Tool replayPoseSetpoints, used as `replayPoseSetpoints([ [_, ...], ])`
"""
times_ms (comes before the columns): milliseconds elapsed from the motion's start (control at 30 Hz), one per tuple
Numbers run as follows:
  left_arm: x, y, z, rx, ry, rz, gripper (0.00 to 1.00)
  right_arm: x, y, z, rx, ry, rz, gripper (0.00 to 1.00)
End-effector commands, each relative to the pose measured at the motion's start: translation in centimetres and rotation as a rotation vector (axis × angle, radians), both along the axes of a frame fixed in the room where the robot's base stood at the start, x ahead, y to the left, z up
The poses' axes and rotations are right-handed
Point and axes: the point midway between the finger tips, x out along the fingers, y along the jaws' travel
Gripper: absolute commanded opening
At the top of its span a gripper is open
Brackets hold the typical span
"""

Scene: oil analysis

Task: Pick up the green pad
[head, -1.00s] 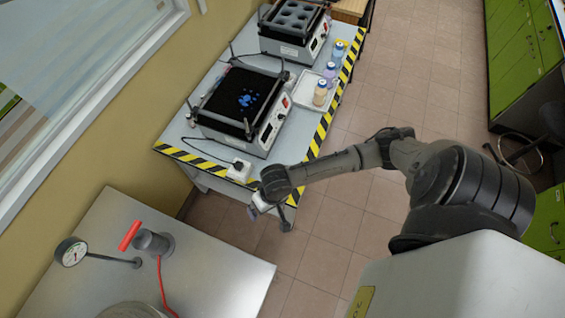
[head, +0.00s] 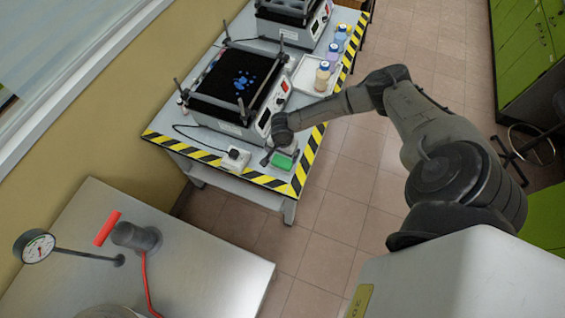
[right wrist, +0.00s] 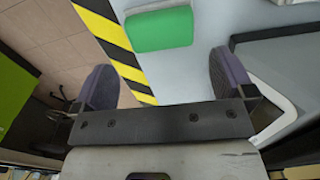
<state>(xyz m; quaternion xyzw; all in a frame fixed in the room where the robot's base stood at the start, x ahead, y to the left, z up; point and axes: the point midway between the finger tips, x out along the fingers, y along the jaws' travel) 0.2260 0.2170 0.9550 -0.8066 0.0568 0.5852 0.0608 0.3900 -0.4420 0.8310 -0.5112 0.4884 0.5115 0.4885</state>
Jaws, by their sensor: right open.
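The green pad (head: 281,163) lies on the workbench (head: 258,180) near its front corner, by the yellow-black edge tape. In the right wrist view the green pad (right wrist: 158,29) has a white part along its far side, at the top of the picture. My right gripper (head: 280,149) is over the bench right by the pad, open and empty. In the right wrist view its two dark fingers (right wrist: 165,78) are spread wide, with the pad beyond them and roughly between them sideways. How far above the pad they are I cannot tell. My left gripper is not in view.
A black-topped heating device (head: 238,82) stands just behind the pad. A white plug adapter (head: 235,158) with a cable is to its left. A tray (head: 308,76) and several capped bottles (head: 322,76) stand farther back. A metal table (head: 190,235) holds a gauge (head: 35,246).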

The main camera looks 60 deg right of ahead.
Motion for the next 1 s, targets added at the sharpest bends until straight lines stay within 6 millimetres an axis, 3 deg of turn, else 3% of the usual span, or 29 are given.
replayPoseSetpoints([
  [267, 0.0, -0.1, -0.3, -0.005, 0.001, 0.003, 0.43, 0.0, 0.0, -1.6, -0.001, 0.0, 0.001, 1.0],
  [633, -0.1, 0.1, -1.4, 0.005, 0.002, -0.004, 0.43, 0.0, -0.1, -6.0, 0.0, 0.001, 0.002, 1.0],
  [1000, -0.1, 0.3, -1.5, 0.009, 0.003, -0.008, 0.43, 0.0, -0.1, -6.6, 0.0, 0.0, 0.001, 1.0],
])
